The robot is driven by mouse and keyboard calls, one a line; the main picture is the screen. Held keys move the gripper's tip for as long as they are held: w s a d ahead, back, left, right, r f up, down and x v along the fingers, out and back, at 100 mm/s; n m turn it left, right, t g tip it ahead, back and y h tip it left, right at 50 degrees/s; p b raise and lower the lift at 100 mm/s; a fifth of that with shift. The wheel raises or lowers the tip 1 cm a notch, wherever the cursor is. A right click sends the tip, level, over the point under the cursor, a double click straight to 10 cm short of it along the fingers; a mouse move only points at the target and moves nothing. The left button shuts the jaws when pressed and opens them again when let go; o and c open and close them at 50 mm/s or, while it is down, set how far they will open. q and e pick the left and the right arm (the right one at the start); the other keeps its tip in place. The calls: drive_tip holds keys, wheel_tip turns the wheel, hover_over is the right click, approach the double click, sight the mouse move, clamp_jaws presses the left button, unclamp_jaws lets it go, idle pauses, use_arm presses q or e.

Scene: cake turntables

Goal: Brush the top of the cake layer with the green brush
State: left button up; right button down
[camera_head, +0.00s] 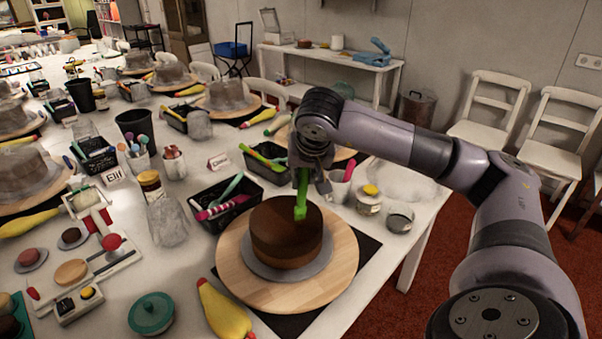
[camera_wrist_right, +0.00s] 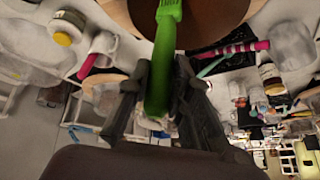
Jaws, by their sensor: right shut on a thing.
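A brown cake layer (camera_head: 284,240) sits on a grey disc (camera_head: 256,268) on a round wooden turntable (camera_head: 232,262). My right gripper (camera_head: 308,177) is above the far right part of the cake, shut on the green brush (camera_head: 301,200). The brush hangs upright with its lower end at the cake's top; I cannot tell whether it touches. In the right wrist view the green brush (camera_wrist_right: 163,70) runs between the fingers of the gripper (camera_wrist_right: 163,95), toward the brown cake (camera_wrist_right: 210,22) at the top edge. My left gripper is not in view.
A black tray of tools (camera_head: 226,203) stands behind left of the turntable. Yellow piping bag (camera_head: 224,312) and teal lid (camera_head: 152,314) lie in front. A jar (camera_head: 369,199) and glass (camera_head: 400,217) stand to the right, near the table edge. Other cakes fill the table at left.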

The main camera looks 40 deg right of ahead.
drive_tip(key=shift+s+a+b, duration=0.2)
drive_tip(key=shift+s+a, duration=0.05)
drive_tip(key=shift+s, duration=0.4)
drive_tip(key=shift+s+a+b, duration=0.15)
drive_tip(key=shift+s+a, duration=0.05)
drive_tip(key=shift+s, duration=0.5)
drive_tip(key=shift+s+a+b, duration=0.2)
drive_tip(key=shift+s+a, duration=0.05)
drive_tip(key=shift+s, duration=0.4)
drive_tip(key=w+d+p, duration=0.2)
drive_tip(key=w+d, duration=0.3)
drive_tip(key=w, duration=0.1)
drive_tip(key=shift+w+d, duration=0.25)
drive_tip(key=shift+d, duration=0.1)
wheel_tip(320, 180, up, 7)
drive_tip(key=p, duration=0.7)
idle(0.4)
